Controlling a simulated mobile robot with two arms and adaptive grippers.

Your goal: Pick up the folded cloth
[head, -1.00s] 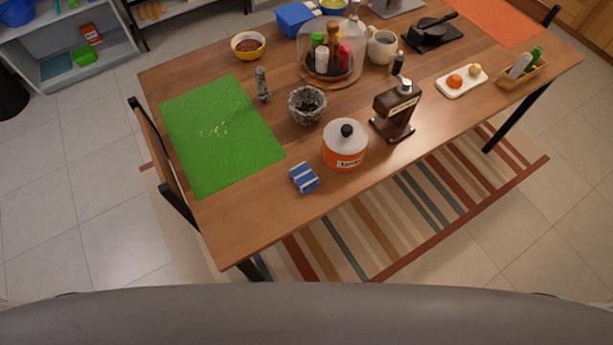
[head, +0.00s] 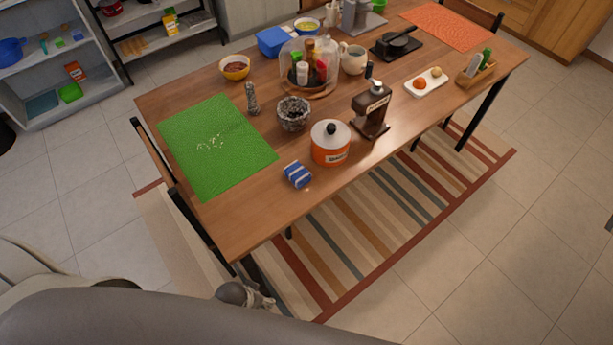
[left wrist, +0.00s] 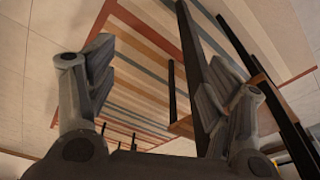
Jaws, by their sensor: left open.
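The folded cloth (head: 297,174), blue with white stripes, lies on the wooden table (head: 240,222) near its front edge, left of the orange pot. In the head view my left gripper (head: 262,300) shows only in part, low at the bottom, well below and in front of the table. In the left wrist view my left gripper (left wrist: 150,95) has its two fingers spread wide with nothing between them. It faces the striped rug and dark table or chair legs; the cloth is not in that view. My right gripper is not in view.
The orange pot (head: 331,143) with a white lid stands right of the cloth, and a coffee grinder (head: 372,110) beyond it. A green mat (head: 215,148) with small crumbs covers the left end. A chair (head: 165,175) stands at the table's left side. A striped rug (head: 400,215) lies below.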

